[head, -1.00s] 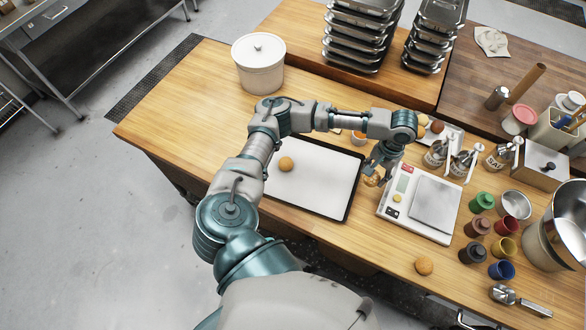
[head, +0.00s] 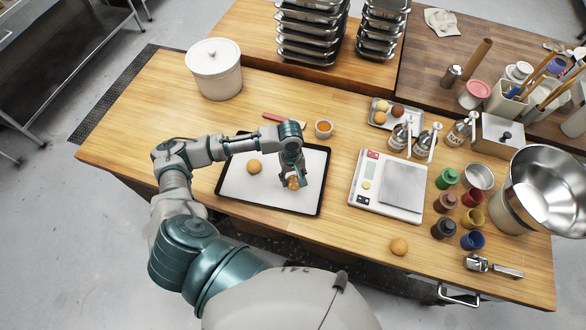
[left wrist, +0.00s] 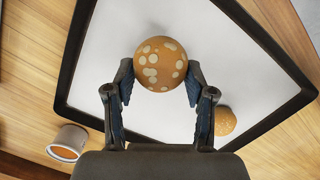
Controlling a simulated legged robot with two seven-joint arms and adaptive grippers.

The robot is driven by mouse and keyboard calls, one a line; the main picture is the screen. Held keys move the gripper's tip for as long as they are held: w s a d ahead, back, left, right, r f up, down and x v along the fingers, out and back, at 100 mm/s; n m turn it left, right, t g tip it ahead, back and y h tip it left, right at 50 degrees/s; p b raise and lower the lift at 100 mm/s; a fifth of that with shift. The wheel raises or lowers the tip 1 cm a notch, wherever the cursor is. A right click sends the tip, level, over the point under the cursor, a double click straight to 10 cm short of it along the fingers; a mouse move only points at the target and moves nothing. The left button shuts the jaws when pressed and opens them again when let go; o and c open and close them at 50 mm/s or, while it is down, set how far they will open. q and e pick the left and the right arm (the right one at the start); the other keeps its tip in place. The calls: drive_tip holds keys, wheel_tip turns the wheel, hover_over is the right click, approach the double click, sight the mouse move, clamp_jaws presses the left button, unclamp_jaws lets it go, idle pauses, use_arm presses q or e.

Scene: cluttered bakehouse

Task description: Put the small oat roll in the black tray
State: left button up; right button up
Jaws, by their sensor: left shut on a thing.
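The small oat roll (left wrist: 160,64), brown with pale oat flakes, is held between the two fingers of my left gripper (left wrist: 160,84) in the left wrist view. In the head view my left gripper (head: 294,181) is over the right part of the black tray (head: 319,190), and the oat roll (head: 293,183) shows partly behind its fingers. Whether the roll touches the tray's pale liner cannot be told. A plain roll (head: 254,166) lies in the tray to the left; it also shows in the left wrist view (left wrist: 226,121). My right gripper is out of view.
A white scale (head: 410,211) stands right of the tray. Another roll (head: 399,246) lies near the table's front edge. A small cup (head: 323,128) stands behind the tray, and a metal tray (head: 378,123) with several rolls lies farther back. Bottles and coloured cups crowd the right.

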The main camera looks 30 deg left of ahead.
sight(295, 173)
use_arm(q)
drive_tip(key=w, duration=0.2)
drive_tip(key=w+a, duration=0.1)
drive_tip(key=w, duration=0.1)
drive_tip(key=shift+w+a+f, duration=0.1)
drive_tip(key=shift+w+f, duration=0.05)
drive_tip(key=shift+w, duration=0.25)
drive_tip(key=f, duration=0.2)
drive_tip(key=a+f, duration=0.1)
drive_tip(key=shift+f, duration=0.4)
drive_tip(key=o, duration=0.8)
drive_tip(key=shift+d, duration=0.15)
drive_tip(key=shift+o, duration=0.2)
drive_tip(key=shift+d, duration=0.15)
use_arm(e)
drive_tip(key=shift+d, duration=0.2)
use_arm(q)
drive_tip(key=shift+r, duration=0.1)
